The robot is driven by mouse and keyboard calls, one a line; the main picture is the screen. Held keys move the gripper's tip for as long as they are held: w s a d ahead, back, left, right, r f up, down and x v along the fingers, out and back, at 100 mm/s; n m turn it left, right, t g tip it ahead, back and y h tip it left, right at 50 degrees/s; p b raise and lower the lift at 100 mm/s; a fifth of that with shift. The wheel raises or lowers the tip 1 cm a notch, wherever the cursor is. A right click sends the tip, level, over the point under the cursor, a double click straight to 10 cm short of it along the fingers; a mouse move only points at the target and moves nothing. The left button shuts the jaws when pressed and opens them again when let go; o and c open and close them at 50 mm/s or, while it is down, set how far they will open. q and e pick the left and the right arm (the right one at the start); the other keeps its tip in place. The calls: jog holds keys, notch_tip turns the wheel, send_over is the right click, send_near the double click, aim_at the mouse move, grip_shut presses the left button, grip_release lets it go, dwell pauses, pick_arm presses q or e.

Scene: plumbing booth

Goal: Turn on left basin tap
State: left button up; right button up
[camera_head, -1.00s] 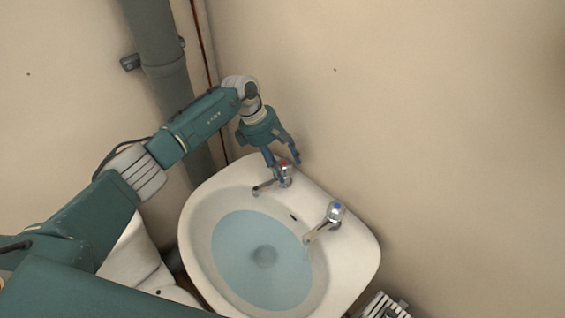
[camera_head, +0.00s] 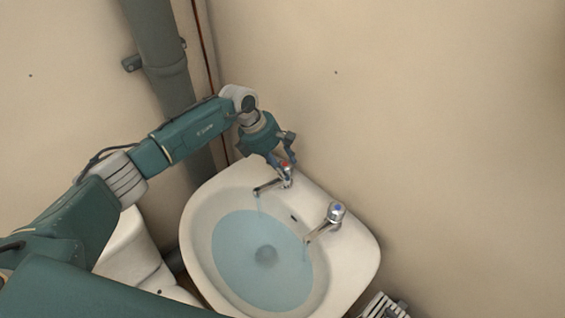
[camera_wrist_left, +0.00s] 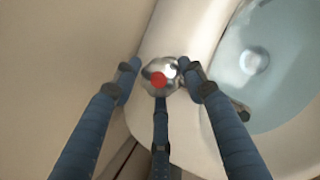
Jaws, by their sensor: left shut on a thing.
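The left basin tap (camera_head: 286,170) is chrome with a red-marked top, on the back rim of the white basin (camera_head: 352,275). My left gripper (camera_head: 282,160) comes down from above and is shut on this tap's head. In the left wrist view its blue fingers (camera_wrist_left: 160,77) surround the chrome head (camera_wrist_left: 152,88) with its red cap, and the spout is partly hidden by a finger. A thin stream of water falls from the left spout (camera_head: 262,190). My right gripper is out of view.
The right tap (camera_head: 335,212), with a blue mark, stands apart on the rim, and a thin stream shows below its spout. Water (camera_head: 240,245) stands in the bowl. Walls close in behind. A white fixture (camera_head: 135,250) stands left.

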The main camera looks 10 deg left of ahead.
pick_arm(q)
jog(key=n, duration=0.2)
jog(key=n+t, duration=0.1)
jog(key=shift+s+d+n+y+p, duration=0.25)
jog(key=shift+s+n+y+p, duration=0.05)
jog(key=shift+s, duration=0.05)
jog(key=shift+d+f+n+t+y, duration=0.1)
jog(key=shift+n+t+y, duration=0.2)
jog(key=shift+n, duration=1.5)
jog(key=shift+s+d+n+t+y+b, duration=0.15)
jog(key=shift+n+t+y+b, duration=0.35)
jog(key=shift+n, duration=0.4)
jog(key=n+y+b, duration=0.1)
jog(key=n+b, duration=0.1)
jog(key=shift+d+f+n, duration=0.1)
jog(key=shift+n, duration=0.3)
jog(key=n+y+b, duration=0.1)
jog(key=n+b, duration=0.3)
jog(key=n+y+b, duration=0.1)
jog(key=n, duration=0.1)
jog(key=shift+r+n+y+b, duration=0.2)
jog(key=shift+n+y+b, duration=0.1)
jog(key=shift+b, duration=0.1)
jog(key=shift+r+n, duration=0.1)
jog(key=shift+n, duration=0.2)
jog(key=shift+b, duration=0.3)
